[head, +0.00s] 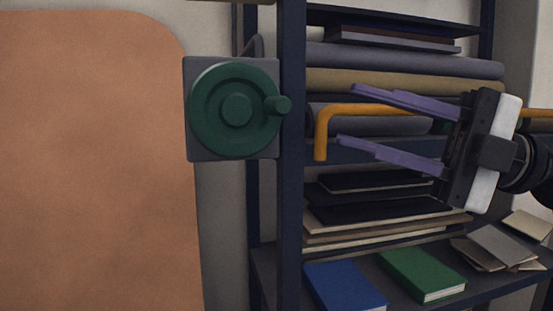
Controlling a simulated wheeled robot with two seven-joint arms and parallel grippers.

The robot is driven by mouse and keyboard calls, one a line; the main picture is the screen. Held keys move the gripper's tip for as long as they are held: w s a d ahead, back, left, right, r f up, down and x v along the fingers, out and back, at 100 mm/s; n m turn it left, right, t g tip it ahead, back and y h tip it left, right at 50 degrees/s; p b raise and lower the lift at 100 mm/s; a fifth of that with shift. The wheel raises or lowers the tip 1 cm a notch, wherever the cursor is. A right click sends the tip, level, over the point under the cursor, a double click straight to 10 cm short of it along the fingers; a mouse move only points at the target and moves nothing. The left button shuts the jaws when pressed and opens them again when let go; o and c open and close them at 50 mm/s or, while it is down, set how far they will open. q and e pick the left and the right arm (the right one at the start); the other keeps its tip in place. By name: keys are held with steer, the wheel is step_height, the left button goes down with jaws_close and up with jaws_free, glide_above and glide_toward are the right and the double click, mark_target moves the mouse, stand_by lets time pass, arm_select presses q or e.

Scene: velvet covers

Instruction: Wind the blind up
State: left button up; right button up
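A green round crank wheel (211,112) with a short green knob handle (279,106) on its right side is mounted on a grey plate (200,151) in the head view. The plate sits just left of a dark shelf post. My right gripper (348,114) comes in from the right. Its two purple fingers are spread apart and point left, with nothing held between them. The fingertips are to the right of the knob and apart from it. The blind itself cannot be made out for certain. My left gripper is not in view.
A dark shelf post (291,200) stands between the wheel and my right gripper. An orange bent rail (321,140) shows near the fingers. Shelves hold rolled fabrics (400,82), a blue book (342,287) and a green book (422,272). A large orange-brown panel (90,160) fills the left.

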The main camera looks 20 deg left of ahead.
mark_target(276, 106)
steer(key=shift+n+h, duration=0.3)
steer(key=shift+h, duration=0.2)
steer(key=x, duration=0.3)
steer(key=b+x, duration=0.1)
steer(key=x, duration=0.3)
steer(key=s+b+x, duration=0.1)
steer(key=x, duration=0.2)
steer(key=shift+s+a, duration=0.1)
steer(key=shift+a, duration=0.2)
